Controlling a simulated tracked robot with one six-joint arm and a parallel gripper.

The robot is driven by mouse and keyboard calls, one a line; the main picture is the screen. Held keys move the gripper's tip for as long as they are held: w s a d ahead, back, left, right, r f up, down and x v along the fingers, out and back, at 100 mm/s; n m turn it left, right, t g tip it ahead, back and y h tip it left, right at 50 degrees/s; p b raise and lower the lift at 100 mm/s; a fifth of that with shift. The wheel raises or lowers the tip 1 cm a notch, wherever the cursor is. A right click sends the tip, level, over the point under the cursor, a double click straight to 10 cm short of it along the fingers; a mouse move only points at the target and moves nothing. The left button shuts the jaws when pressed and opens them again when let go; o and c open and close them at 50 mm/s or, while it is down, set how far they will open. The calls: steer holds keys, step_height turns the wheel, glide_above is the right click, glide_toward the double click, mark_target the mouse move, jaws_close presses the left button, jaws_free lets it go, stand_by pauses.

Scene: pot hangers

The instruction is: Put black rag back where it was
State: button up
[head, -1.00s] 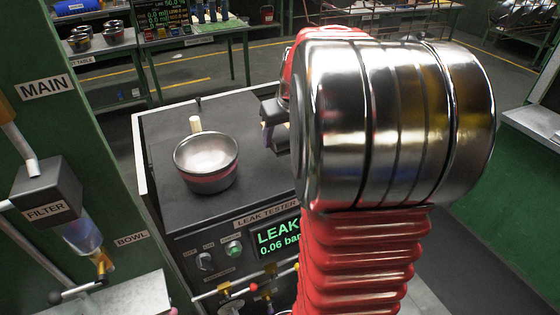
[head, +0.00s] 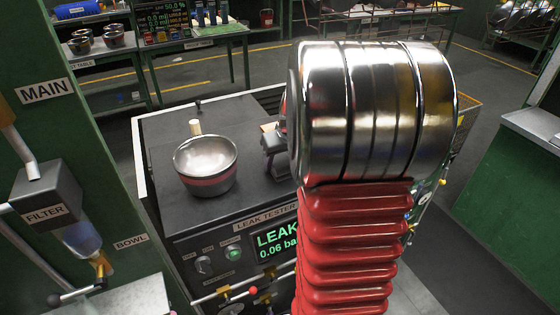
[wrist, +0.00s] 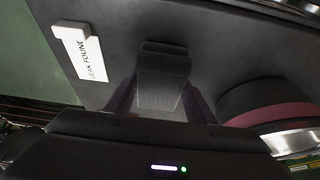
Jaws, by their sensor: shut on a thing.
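The black rag (wrist: 163,75) shows in the wrist view as a dark grey folded piece between the fingers of my gripper (wrist: 161,95). My gripper is shut on it. In the head view my gripper (head: 275,148) is over the top of the leak tester (head: 165,137), right of the metal pot, and my arm hides much of it. I cannot tell whether the rag touches the tester top.
A metal pot (head: 207,162) with a reddish band stands on the tester, close right of my gripper in the wrist view (wrist: 270,105). Tester top between pot and tag looks clear.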

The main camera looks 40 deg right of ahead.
steer(key=shift+f, duration=0.1)
steer(key=o, duration=1.2)
steer(key=v, duration=1.2)
steer(key=shift+a, duration=0.1)
